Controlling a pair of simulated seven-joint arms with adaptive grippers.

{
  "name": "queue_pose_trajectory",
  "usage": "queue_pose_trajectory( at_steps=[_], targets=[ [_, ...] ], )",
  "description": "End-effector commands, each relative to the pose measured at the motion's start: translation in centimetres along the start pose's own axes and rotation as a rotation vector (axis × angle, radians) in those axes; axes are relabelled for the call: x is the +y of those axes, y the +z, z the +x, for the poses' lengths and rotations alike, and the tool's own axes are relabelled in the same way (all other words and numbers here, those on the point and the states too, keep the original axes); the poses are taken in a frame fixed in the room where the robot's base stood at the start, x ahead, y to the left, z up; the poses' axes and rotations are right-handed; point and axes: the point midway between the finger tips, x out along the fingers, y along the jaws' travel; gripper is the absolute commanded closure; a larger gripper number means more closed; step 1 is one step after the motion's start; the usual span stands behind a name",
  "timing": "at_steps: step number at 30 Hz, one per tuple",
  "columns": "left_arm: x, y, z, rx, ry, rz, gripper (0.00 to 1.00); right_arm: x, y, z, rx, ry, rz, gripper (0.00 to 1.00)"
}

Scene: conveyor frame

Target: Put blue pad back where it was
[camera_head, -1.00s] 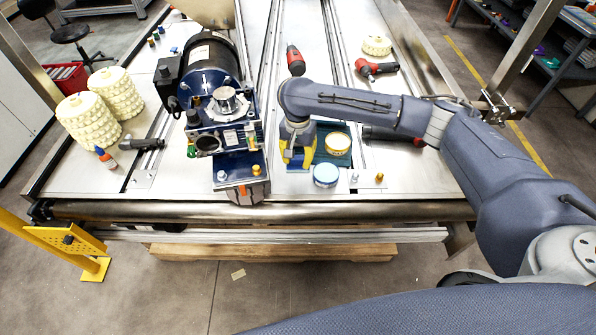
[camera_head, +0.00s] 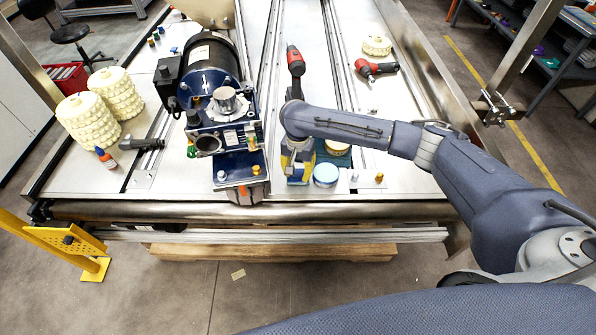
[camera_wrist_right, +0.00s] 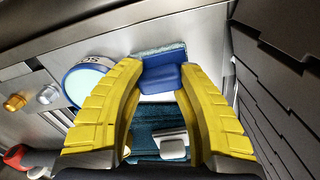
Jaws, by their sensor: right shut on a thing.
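My right gripper (camera_head: 297,172) is over the front middle of the conveyor table, left of a round tin with a light-blue top (camera_head: 325,175). In the right wrist view its yellow fingers (camera_wrist_right: 160,72) close at their tips on the blue pad (camera_wrist_right: 163,60). The pad is at the tips, over the bare metal surface; whether it touches the surface I cannot tell. A teal ribbed mat (camera_wrist_right: 147,142) lies behind the pad, between the fingers, and also shows in the head view (camera_head: 335,159). My left gripper is not in view.
A motor assembly (camera_head: 212,75) stands close to the left of the gripper. A yellow-rimmed tin (camera_head: 337,147) sits on the mat. A brass piece (camera_head: 379,177) is to the right, and a red-black driver (camera_head: 295,62) lies behind. Bare table lies farther right.

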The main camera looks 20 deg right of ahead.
Motion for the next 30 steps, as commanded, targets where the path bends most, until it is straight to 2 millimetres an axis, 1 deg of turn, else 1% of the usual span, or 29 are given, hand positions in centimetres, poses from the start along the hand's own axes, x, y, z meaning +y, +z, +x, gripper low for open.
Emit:
queue_pose_trajectory(
  at_steps=[6, 7, 12, 19, 23, 26, 30],
  targets=[
    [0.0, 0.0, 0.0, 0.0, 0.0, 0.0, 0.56, 0.0, 0.0, 0.3, 0.0, 0.0, 0.001, 1.0],
    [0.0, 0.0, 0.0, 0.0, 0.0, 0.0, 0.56, 0.0, 0.0, 0.3, 0.0, 0.0, 0.001, 0.6],
    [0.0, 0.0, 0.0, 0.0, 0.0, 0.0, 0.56, 0.0, 0.0, 0.3, 0.0, 0.0, 0.0, 0.41],
    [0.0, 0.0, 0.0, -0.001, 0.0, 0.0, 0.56, 0.0, 0.0, 0.2, 0.0, 0.0, 0.0, 0.41],
    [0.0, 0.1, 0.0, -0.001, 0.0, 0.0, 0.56, 0.0, 0.0, -0.4, 0.001, 0.0, -0.001, 0.41],
    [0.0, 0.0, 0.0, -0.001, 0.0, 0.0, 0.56, 0.0, -0.1, -1.5, 0.003, -0.001, -0.001, 0.41],
    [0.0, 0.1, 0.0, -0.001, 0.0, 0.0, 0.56, -0.1, -0.1, -4.0, 0.004, -0.002, -0.001, 0.41]
  ],
)
